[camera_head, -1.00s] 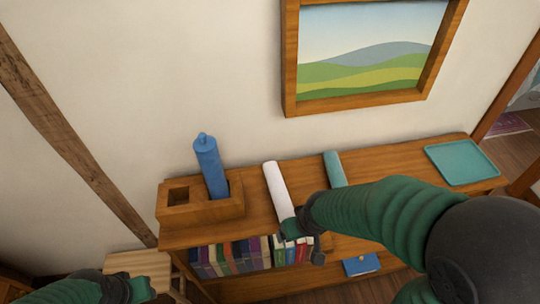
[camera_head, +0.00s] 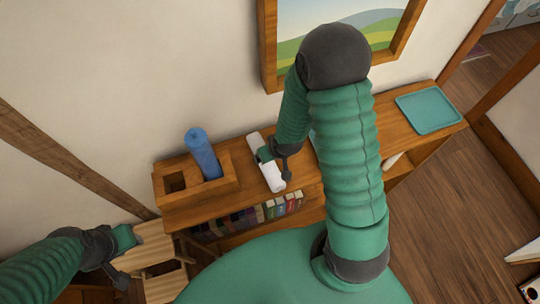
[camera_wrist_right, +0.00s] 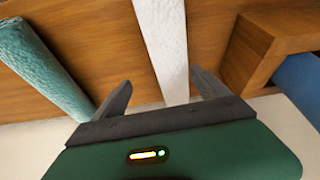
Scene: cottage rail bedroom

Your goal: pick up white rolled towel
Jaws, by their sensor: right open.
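The white rolled towel (camera_head: 266,165) lies on top of the wooden shelf unit, pointing away from me, partly hidden by my right gripper. My right gripper (camera_head: 277,163) is over the towel in the head view. In the right wrist view the towel (camera_wrist_right: 163,40) runs between the two spread fingers of my right gripper (camera_wrist_right: 161,82), with space on both sides. I cannot tell how far above the shelf the fingers are. My left gripper (camera_head: 123,262) is low at the left, near a slatted wooden stool; its fingers are unclear.
A teal roll (camera_wrist_right: 38,65) lies left of the towel in the wrist view. A teal tray (camera_head: 428,110) lies at the shelf's right end. Books (camera_head: 240,221) stand below.

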